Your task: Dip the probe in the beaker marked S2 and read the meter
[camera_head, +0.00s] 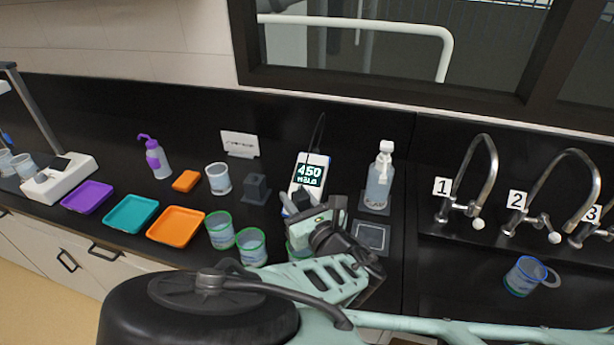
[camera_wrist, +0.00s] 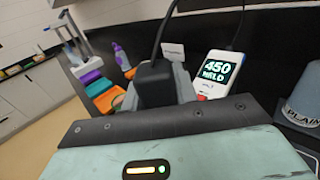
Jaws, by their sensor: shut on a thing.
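The probe (camera_wrist: 155,82) is a black block with a black cable running up from it. My gripper (camera_head: 298,205) is shut on it; in the wrist view the probe stands between the grey fingers. The probe's lower end is hidden. Two green-rimmed beakers (camera_head: 219,230) (camera_head: 251,247) stand on the black counter. A third green-rimmed beaker (camera_head: 292,250) is mostly hidden under my gripper. Their markings are too small to read, and I cannot tell whether the probe is inside the third. The meter (camera_head: 309,172) displays 450 above a word that looks like HELD; it also shows in the wrist view (camera_wrist: 217,72).
Purple (camera_head: 87,197), teal (camera_head: 131,214) and orange (camera_head: 176,226) trays lie left. A pump bottle (camera_head: 380,180) stands right, before numbered taps (camera_head: 484,165) and a blue-rimmed beaker (camera_head: 524,276).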

